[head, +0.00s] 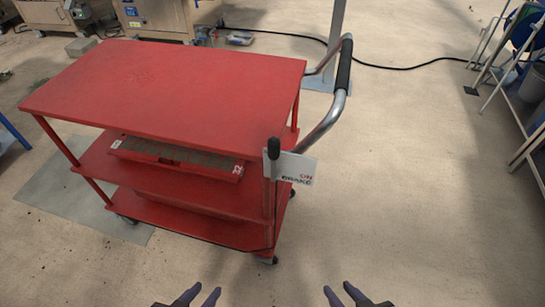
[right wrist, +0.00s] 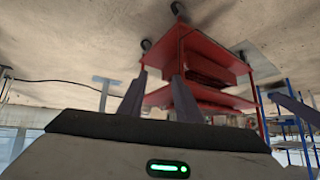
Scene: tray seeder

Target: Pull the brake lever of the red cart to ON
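The red cart (head: 170,80) stands on the floor ahead, left of centre, with a curved metal push handle (head: 343,75) at its right end. The brake lever (head: 274,150) is an upright rod with a black knob at the cart's near right corner. A white plate (head: 300,169) behind it reads BRAKE, with ON in red at its right; the lever stands at the plate's left edge. My left gripper (head: 201,296) and right gripper (head: 340,294) are open and empty at the bottom edge, both apart from the cart. The right wrist view shows the cart upside down beyond the open fingers (right wrist: 160,97).
A red tray (head: 180,158) with brown contents lies on the cart's middle shelf. Machines (head: 165,18) stand at the back left. A blue and metal frame (head: 520,60) stands at the right. The floor (head: 410,180) right of the cart is clear.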

